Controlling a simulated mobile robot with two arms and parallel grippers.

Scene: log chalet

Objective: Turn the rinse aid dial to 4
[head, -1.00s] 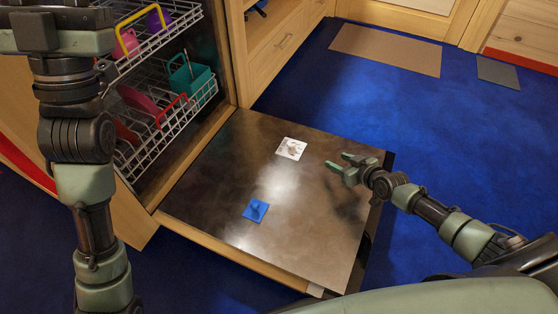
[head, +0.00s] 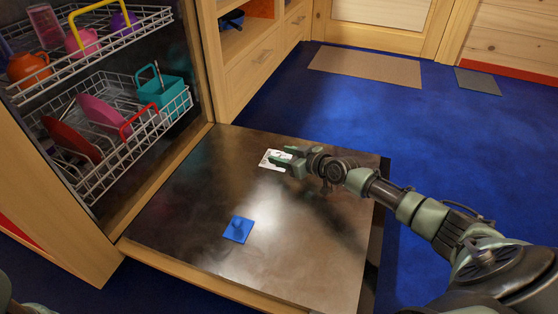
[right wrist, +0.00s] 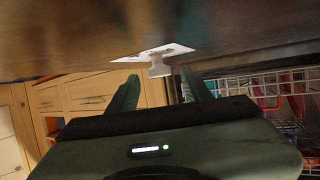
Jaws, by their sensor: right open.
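A white square plate (head: 268,160) with a dial lies on the inner face of the open dishwasher door (head: 190,190). In the right wrist view the plate (right wrist: 176,48) shows a pale protruding knob (right wrist: 159,70). No numbers can be read, so the dial's setting is unclear. My right gripper (head: 285,161) is open at the plate and partly covers it. In the wrist view its two fingers (right wrist: 159,90) stand on either side of the knob, apart from it. A blue square plate (head: 238,229) with a small blue knob sits nearer on the door. My left gripper is out of view.
Dishwasher racks with cups and plates stand at left; the lower rack (head: 100,165) holds a teal caddy (head: 163,97). Wooden drawers (head: 262,60) stand behind the door. Blue floor is clear to the right, with a tan mat (head: 365,68) at the back.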

